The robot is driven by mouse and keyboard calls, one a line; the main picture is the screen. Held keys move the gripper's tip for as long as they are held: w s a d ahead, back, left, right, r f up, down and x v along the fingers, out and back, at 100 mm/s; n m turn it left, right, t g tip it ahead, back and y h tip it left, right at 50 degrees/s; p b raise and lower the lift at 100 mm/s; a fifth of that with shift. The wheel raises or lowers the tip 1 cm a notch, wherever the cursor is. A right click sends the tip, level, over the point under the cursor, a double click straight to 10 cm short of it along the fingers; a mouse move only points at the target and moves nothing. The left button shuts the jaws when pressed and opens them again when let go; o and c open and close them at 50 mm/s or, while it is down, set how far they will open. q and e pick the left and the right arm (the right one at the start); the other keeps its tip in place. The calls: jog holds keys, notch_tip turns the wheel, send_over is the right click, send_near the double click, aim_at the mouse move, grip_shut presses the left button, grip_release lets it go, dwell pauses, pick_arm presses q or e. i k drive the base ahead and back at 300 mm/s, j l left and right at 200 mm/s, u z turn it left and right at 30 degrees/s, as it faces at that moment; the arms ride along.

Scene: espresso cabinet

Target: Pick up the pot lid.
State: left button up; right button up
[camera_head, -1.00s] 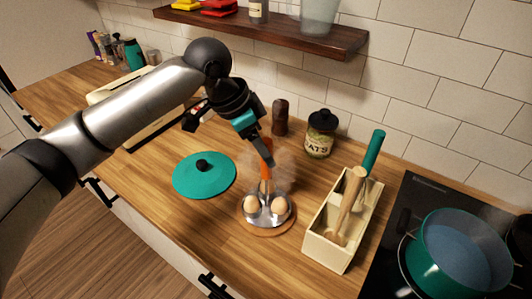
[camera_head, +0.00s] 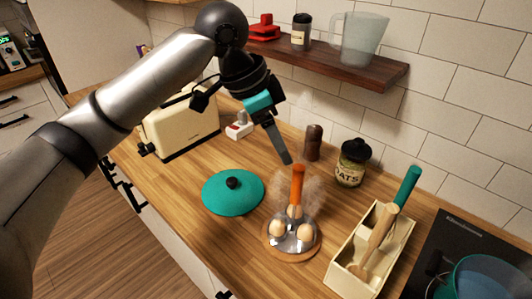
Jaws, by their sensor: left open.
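The teal pot lid (camera_head: 222,195) with a round black knob (camera_head: 232,183) lies flat on the wooden counter, left of the egg holder. My left gripper (camera_head: 286,160) hangs above the counter, right of the lid and higher than it, just above the orange handle of the egg holder. It is open and empty, seen edge-on so that its fingers overlap. It does not touch the lid. My right gripper is not in view. A blue-teal pot (camera_head: 480,279) stands at the lower right, partly cut off by the frame.
An egg holder (camera_head: 298,175) with an orange handle and eggs stands beside the lid. A utensil box (camera_head: 346,278), oats jar (camera_head: 351,165), brown mill (camera_head: 313,143) and cream toaster (camera_head: 182,122) surround it. A wooden shelf (camera_head: 335,66) hangs above. The hob (camera_head: 450,238) is right.

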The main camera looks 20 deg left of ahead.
aim_at(233, 192)
jog(key=z, duration=1.4)
jog(key=k, duration=0.5)
